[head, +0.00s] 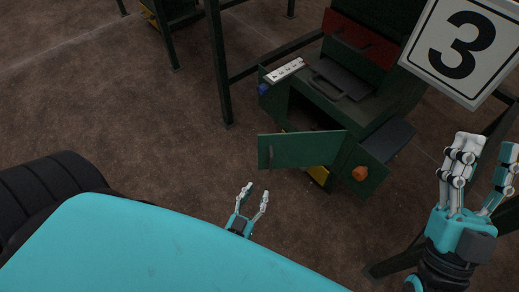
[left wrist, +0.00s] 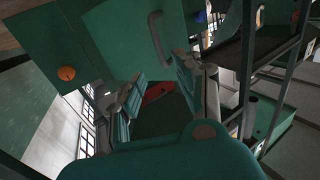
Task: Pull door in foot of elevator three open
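The green foot of the elevator marked 3 stands right of centre in the head view. Its green door (head: 300,149) is swung outward, with a dark opening (head: 310,116) visible behind it. In the left wrist view, the door (left wrist: 120,38) shows a curved handle (left wrist: 156,38). My left gripper (head: 255,190) is open and empty, below and left of the door, apart from it in the head view. Its spread fingers show in the left wrist view (left wrist: 158,82). My right gripper (head: 483,155) is open and empty at the right, below the number sign.
The white sign with a black 3 (head: 460,45) hangs at upper right. An orange knob (head: 360,173) and a blue knob (head: 263,89) sit on the foot's sides. A green frame post (head: 217,65) stands left of it. Bare brown floor (head: 130,120) lies to the left.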

